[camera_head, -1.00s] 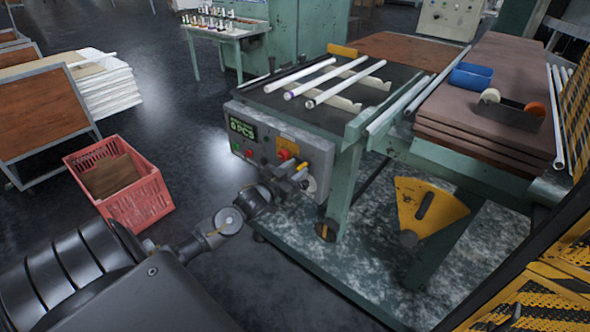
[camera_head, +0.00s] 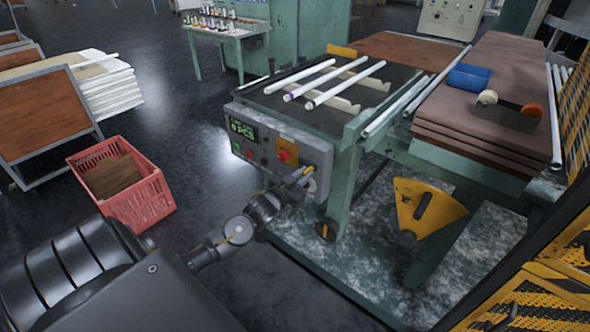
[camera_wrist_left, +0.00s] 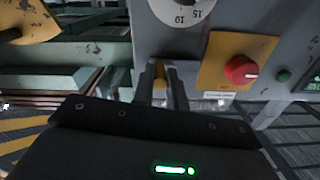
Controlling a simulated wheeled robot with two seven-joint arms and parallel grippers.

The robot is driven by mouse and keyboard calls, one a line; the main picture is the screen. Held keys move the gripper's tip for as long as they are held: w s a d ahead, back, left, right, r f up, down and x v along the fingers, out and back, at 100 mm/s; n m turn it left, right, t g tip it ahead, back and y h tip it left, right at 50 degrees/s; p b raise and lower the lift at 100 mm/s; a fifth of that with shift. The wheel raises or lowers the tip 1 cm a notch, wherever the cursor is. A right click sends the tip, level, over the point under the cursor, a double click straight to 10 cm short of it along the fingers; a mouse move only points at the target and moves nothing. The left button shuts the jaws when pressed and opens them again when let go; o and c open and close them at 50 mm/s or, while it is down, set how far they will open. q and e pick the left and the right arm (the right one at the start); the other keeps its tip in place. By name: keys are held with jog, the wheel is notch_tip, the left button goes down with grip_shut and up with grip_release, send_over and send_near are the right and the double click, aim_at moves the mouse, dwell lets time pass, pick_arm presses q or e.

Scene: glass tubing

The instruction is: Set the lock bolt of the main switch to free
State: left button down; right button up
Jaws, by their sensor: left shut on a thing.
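The grey control box (camera_head: 272,150) on the machine's front carries the main switch, a red knob (camera_head: 284,155) on a yellow plate (camera_head: 291,145). In the left wrist view the red knob (camera_wrist_left: 240,70) and yellow plate (camera_wrist_left: 213,72) are to the right of my fingers. My left gripper (camera_head: 300,179) is at the box's lower right, right of and below the knob. Its fingers (camera_wrist_left: 163,84) are shut on a small yellow piece (camera_wrist_left: 159,83), likely the lock bolt, mostly hidden between them. The bolt's exact position cannot be told. My right gripper is not in view.
A numbered dial (camera_wrist_left: 182,8) is close to my fingers on the box face. White glass tubes (camera_head: 345,84) lie on the machine top. A red crate (camera_head: 140,200) stands on the floor at left. A yellow fan-shaped part (camera_head: 420,205) is at right.

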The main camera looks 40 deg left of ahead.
pick_arm(q)
jog(key=shift+d+f, duration=0.2)
jog(key=shift+d, duration=0.1)
jog(key=c, duration=1.4)
grip_release()
jog(key=shift+w, duration=0.15)
jog(key=s, duration=1.1)
jog(key=shift+a+f+b, duration=0.25)
jog(key=shift+b, duration=0.15)
